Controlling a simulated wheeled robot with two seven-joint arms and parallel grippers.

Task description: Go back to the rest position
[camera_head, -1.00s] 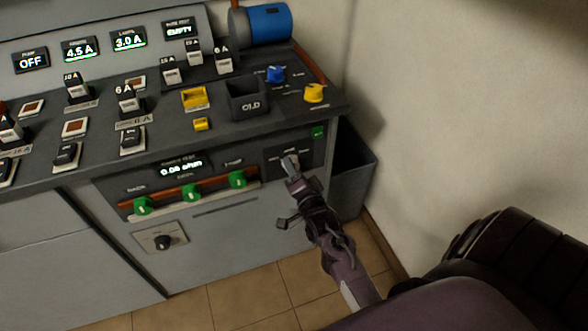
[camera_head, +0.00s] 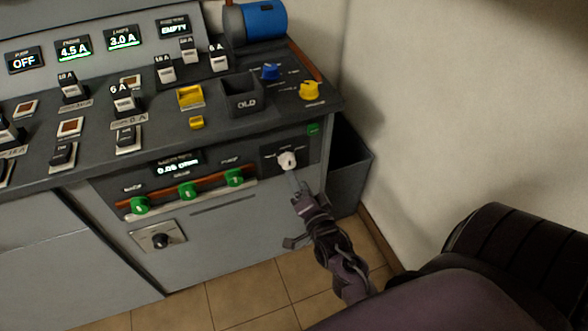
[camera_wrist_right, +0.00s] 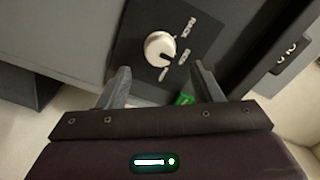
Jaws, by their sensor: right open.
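My right gripper (camera_head: 298,187) is in front of the console's front panel, just below a white rotary knob (camera_head: 288,160). In the right wrist view, the right gripper's two fingers (camera_wrist_right: 160,88) are apart with nothing between them. The white knob (camera_wrist_right: 160,49) shows ahead of the fingertips on a dark plate with lettering, and the fingers look clear of it. My left gripper is in neither view.
The console (camera_head: 225,215) carries green knobs (camera_head: 187,191), a black knob (camera_head: 162,241), switches and displays. A dark bin (camera_head: 352,172) stands at its right side by the wall (camera_head: 470,100). Tiled floor (camera_head: 240,296) is clear below.

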